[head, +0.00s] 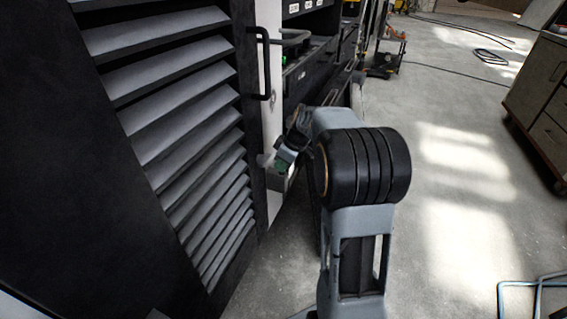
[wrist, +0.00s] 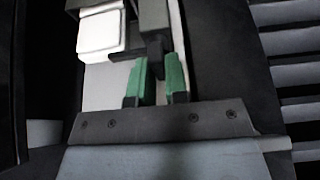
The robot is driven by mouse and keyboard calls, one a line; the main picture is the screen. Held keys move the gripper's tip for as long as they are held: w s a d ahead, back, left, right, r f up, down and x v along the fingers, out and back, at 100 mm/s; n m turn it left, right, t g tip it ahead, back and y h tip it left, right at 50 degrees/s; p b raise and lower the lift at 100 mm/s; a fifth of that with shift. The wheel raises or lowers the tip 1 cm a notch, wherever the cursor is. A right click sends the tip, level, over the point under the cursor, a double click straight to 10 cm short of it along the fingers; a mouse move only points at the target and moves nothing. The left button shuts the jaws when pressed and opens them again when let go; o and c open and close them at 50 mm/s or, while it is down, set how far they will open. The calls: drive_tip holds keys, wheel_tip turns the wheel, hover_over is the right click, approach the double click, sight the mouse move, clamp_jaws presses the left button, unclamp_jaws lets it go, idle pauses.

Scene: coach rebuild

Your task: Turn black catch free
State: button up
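In the wrist view, a black catch (wrist: 153,16) shows at the top centre against a pale panel strip (wrist: 97,84). Its narrower lower end reaches down between the tips of my gripper's green fingers (wrist: 156,72). The fingers stand apart, one on each side of it; I cannot tell whether they press on it. In the head view my gripper (head: 282,163) is beside the pale strip (head: 271,125), right of the louvred door. The catch cannot be made out there.
A white block (wrist: 101,30) sits just left of the catch. The dark louvred door (head: 185,110) with a black handle (head: 262,62) fills the left. Dark shelving (head: 310,40) stands behind my arm. Open floor (head: 450,170) lies right, with a wheeled cabinet (head: 545,85) beyond.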

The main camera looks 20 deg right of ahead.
clamp_jaws()
drive_tip(key=shift+m+t+h, duration=0.4)
drive_tip(key=shift+m+h, duration=0.1)
drive_tip(key=shift+m, duration=1.1)
drive_tip(key=o, duration=0.5)
unclamp_jaws()
drive_tip(key=p+v, duration=0.4)
drive_tip(key=v, duration=1)
